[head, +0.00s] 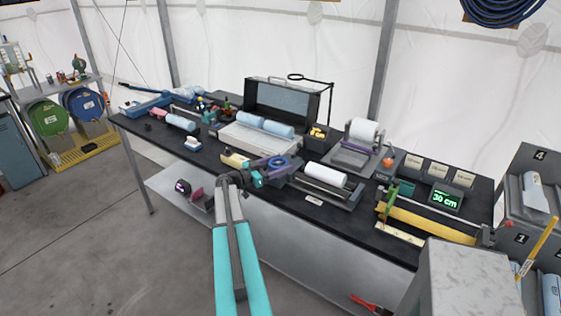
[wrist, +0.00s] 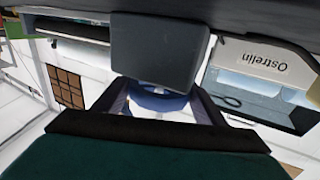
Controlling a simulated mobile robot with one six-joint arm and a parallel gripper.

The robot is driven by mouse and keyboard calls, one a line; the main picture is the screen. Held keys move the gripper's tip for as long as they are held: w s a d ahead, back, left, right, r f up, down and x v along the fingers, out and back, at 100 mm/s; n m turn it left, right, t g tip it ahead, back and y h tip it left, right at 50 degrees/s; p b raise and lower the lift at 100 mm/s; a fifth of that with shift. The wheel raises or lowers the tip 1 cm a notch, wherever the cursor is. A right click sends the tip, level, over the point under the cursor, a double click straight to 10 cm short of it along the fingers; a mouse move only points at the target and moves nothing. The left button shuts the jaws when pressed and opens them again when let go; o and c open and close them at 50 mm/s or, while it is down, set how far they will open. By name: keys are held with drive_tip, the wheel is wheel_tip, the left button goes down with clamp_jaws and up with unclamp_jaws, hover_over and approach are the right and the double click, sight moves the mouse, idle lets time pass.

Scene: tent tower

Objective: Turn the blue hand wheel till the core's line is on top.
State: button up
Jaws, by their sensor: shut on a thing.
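The blue hand wheel (head: 279,163) is at the front of the long dark bench, left of a grey holder (head: 340,195) with a white roll (head: 324,174). My gripper (head: 270,167) reaches the wheel from the front left. In the wrist view the wheel's blue rim (wrist: 158,102) lies between my two fingers (wrist: 160,108), and my gripper is shut on it. A grey block above hides part of the wheel there. I cannot make out the core's line in either view.
Behind the wheel stands an open dark case (head: 283,100) with pale blue rolls. A white roll on a stand (head: 363,131), an orange knob (head: 388,161) and a green display reading 30 cm (head: 444,200) are to the right.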

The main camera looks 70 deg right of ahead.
drive_tip(key=shift+f+m+g+y, duration=0.1)
drive_tip(key=shift+m+g+y, duration=1)
drive_tip(key=shift+g+y, duration=0.15)
drive_tip(key=shift+a, duration=0.15)
drive_tip(key=o, duration=1)
drive_tip(key=shift+o, duration=0.2)
drive_tip(key=b+v, duration=0.4)
drive_tip(key=v, duration=0.8)
drive_tip(key=shift+w+f, duration=0.1)
drive_tip(key=shift+w, duration=0.05)
drive_tip(key=shift+v, duration=0.75)
